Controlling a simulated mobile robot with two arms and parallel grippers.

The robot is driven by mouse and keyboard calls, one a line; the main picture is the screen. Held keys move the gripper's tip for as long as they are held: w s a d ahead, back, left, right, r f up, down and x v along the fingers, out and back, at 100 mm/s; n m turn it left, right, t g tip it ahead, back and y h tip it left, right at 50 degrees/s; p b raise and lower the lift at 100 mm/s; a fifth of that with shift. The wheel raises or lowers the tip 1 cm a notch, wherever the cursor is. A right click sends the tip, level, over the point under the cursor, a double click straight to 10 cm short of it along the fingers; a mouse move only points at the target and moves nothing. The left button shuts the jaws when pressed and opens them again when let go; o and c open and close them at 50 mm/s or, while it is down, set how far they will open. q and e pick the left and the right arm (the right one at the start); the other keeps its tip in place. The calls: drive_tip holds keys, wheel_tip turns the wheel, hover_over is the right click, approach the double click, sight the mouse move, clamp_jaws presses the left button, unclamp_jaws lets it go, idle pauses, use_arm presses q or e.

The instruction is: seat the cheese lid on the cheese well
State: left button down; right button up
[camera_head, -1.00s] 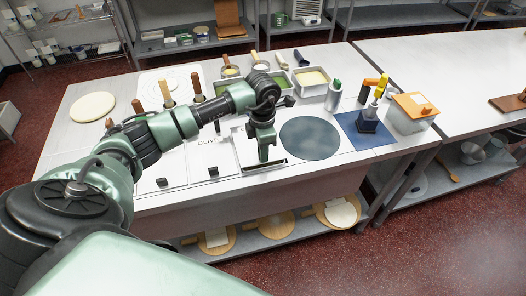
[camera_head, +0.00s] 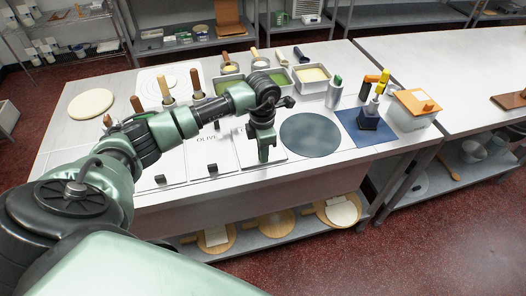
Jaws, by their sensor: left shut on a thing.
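My left gripper (camera_head: 263,156) comes down over the right end of the row of white lids on the counter. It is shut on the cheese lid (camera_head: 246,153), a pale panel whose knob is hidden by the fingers. The lid lies over the cheese well, right of the lid marked OLIVE (camera_head: 205,155). No dark gap shows along its front edge, and the well's opening is hidden. At this size I cannot tell whether the lid is fully flush. My right gripper is not in view.
A round dark mat (camera_head: 310,135) lies just right of the lid. A blue mat (camera_head: 362,128) with bottles and an orange-lidded box (camera_head: 412,112) stand further right. Metal tubs (camera_head: 310,79) stand behind the gripper. Another knobbed lid (camera_head: 168,166) is at left.

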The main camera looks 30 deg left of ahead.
use_arm(q)
drive_tip(key=shift+f, duration=0.25)
drive_tip(key=c, duration=1.3)
unclamp_jaws()
drive_tip(key=shift+r+p, duration=0.35)
drive_tip(key=shift+r, duration=0.45)
drive_tip(key=shift+s+r+p, duration=0.1)
drive_tip(key=shift+r+p, duration=1.8)
drive_tip(key=shift+r, duration=1.3)
